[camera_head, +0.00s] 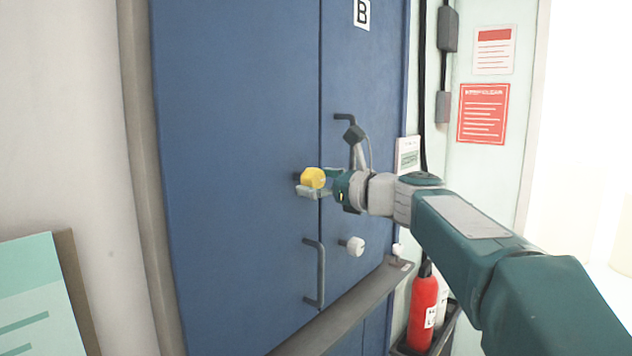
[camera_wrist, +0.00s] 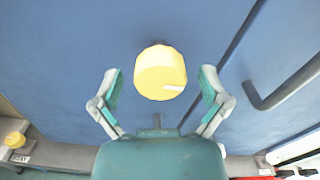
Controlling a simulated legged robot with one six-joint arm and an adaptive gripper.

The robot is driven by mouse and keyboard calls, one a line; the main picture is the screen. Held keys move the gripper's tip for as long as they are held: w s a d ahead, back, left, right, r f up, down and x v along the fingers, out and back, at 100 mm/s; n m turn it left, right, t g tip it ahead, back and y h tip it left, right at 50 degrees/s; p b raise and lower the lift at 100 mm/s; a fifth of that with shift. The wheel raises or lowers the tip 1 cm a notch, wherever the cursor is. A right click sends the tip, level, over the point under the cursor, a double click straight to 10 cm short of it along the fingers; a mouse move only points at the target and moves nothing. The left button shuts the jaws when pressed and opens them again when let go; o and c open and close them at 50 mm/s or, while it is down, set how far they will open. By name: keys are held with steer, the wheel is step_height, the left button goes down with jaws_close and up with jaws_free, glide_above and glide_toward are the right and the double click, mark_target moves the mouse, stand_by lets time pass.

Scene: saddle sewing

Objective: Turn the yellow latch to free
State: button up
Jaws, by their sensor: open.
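The yellow latch (camera_head: 313,178) is a round knob on the blue double door (camera_head: 235,150), close to the seam between the two leaves. In the wrist view the latch (camera_wrist: 160,72) lies ahead, with a short pale mark on its face toward the right. My gripper (camera_head: 318,184) is at the latch in the head view. In the wrist view my gripper (camera_wrist: 160,90) is open, one finger to each side of the latch with gaps between. No contact shows there. The head view does not clearly show whether the fingers touch it.
A dark pull handle (camera_head: 314,272) and a white knob (camera_head: 355,246) are below the latch. Another dark handle (camera_head: 346,118) is above right, near my wrist. A grey bar (camera_head: 345,310) crosses the door low down. A red extinguisher (camera_head: 423,310) stands at the lower right.

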steer(key=c, duration=1.1)
steer(key=shift+c, duration=0.2)
steer(key=shift+n, duration=0.3)
steer(key=n, duration=1.3)
steer(key=shift+f+n, duration=0.2)
steer(key=shift+n, duration=1.9)
